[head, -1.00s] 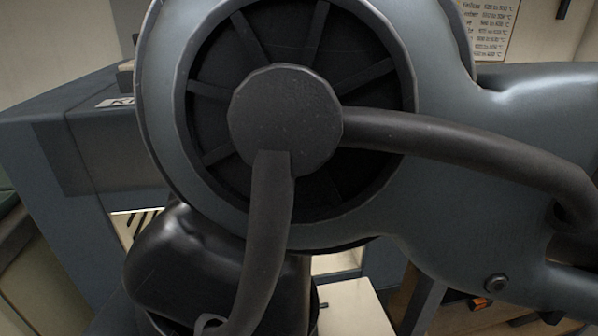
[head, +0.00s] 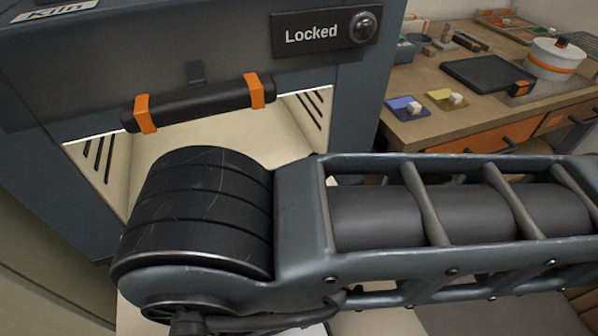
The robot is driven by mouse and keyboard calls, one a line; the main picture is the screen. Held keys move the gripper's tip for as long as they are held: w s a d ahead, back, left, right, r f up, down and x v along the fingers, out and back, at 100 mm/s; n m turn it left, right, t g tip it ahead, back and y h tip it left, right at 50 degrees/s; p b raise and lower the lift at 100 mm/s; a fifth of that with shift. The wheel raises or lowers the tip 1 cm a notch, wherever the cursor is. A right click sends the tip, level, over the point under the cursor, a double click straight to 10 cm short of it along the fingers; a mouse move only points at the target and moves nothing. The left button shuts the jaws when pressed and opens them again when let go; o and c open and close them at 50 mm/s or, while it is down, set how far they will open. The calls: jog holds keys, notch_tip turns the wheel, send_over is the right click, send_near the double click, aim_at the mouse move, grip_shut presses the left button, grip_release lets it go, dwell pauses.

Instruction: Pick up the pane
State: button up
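Two small flat squares lie near the front left corner of the wooden workbench. One is blue (head: 401,105) and the other is yellow (head: 442,98); each has a small white block on it. I cannot tell whether either one is the pane, and no clear glass pane stands out elsewhere. My own dark arm crosses the lower part of the head view and hides much of what lies behind it. My gripper is not in view.
A blue-grey kiln (head: 215,45) fills the left, with a "Locked" sign (head: 312,36) and a black handle with orange bands (head: 196,104). Its pale interior is visible below the handle. The workbench (head: 428,128) holds a black tray (head: 488,72) and a white pot (head: 553,62).

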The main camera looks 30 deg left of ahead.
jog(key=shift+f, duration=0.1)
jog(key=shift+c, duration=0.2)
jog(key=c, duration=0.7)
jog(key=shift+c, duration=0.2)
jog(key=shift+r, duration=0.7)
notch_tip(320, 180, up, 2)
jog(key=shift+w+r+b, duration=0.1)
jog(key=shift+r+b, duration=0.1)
jog(key=shift+b, duration=0.15)
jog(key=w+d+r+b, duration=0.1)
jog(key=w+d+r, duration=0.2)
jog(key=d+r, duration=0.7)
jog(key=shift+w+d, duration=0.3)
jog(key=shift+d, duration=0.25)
